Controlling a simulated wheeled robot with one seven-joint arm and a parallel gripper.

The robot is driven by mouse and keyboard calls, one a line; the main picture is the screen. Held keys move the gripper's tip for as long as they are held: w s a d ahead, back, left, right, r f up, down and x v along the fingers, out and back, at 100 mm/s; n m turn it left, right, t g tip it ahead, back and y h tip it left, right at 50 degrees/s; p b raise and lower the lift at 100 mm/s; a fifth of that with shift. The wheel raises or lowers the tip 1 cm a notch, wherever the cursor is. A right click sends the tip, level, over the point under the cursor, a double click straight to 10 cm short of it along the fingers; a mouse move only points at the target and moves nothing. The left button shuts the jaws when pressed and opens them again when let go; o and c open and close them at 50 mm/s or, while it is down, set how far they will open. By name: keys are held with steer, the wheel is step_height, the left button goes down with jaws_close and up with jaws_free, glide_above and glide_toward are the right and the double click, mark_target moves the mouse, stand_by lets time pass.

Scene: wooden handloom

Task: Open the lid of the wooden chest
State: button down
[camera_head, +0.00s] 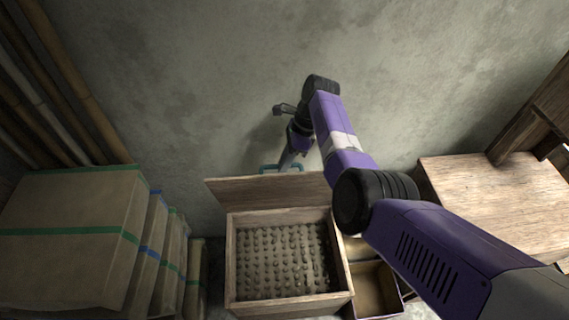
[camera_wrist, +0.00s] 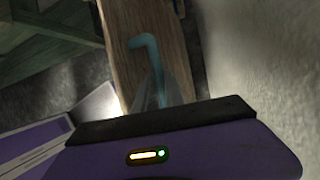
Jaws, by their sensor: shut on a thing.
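The wooden chest (camera_head: 231,262) stands near the wall in the head view, its inside showing rows of small rounded bumps. Its lid (camera_head: 262,193) is raised at the back, seen nearly edge-on, and also shows in the wrist view (camera_wrist: 140,20). A teal handle (camera_head: 268,168) sticks up from the lid's far side; its bent bar also shows in the wrist view (camera_wrist: 143,41). My gripper (camera_head: 287,162) is shut on the handle, coming from the wall side. In the wrist view the fingers (camera_wrist: 163,92) are dark and partly blurred around the bar.
The concrete wall (camera_head: 200,90) is close behind the lid and my wrist. Wrapped bales (camera_head: 70,245) stand at the left below bamboo poles (camera_head: 60,70). A wooden table (camera_head: 500,200) is at the right. An open box (camera_head: 372,290) sits beside the chest, partly under my arm.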

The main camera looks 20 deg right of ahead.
steer(key=shift+s+f, duration=0.2)
steer(key=shift+f, duration=0.2)
steer(key=c, duration=1.4)
jaws_free()
steer(key=shift+w, duration=0.1)
steer(key=shift+r, duration=0.15)
steer(key=shift+w+d+r, duration=0.1)
steer(key=shift+r, duration=0.2)
steer(key=v, duration=0.7)
